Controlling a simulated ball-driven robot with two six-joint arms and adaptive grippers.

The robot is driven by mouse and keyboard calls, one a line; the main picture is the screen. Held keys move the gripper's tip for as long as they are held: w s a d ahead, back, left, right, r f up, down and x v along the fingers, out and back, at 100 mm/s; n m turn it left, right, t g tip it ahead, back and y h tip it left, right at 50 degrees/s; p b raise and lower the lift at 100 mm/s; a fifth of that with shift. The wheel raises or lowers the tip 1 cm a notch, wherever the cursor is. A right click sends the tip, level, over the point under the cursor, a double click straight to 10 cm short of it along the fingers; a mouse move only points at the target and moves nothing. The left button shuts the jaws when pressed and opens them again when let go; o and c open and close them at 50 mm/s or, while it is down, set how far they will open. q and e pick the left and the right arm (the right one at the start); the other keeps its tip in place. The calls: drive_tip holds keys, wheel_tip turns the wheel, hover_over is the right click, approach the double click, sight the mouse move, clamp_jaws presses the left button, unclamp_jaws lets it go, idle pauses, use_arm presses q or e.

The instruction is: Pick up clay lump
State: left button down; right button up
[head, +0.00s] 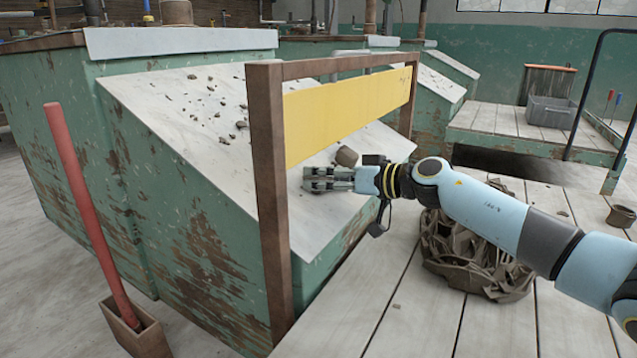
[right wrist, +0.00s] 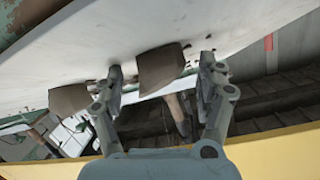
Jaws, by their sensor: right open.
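A brown clay lump (head: 347,156) shows in the head view just behind my right gripper (head: 318,180), over the pale sloped board (head: 170,90). The gripper reaches in from the right with its fingers pointing left. In the right wrist view my right gripper (right wrist: 161,72) is open, its two fingers spread apart. A brown clay lump (right wrist: 160,66) shows in the gap between the fingertips, with no clear grip on it. A second brown lump (right wrist: 68,101) lies outside the left finger. I cannot tell which of these is the lump in the head view. My left gripper is not in view.
A brown frame (head: 268,180) with a yellow panel (head: 350,110) stands beside the gripper. Dark crumbs (head: 240,124) dot the slope. A heap of brown trimmings (head: 475,260) lies on the plank floor under my arm. A red-handled tool (head: 85,210) stands front left. A grey bin (head: 552,112) is at the back.

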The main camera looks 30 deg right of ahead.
drive_tip(key=c, duration=1.3)
drive_tip(key=shift+r, duration=0.15)
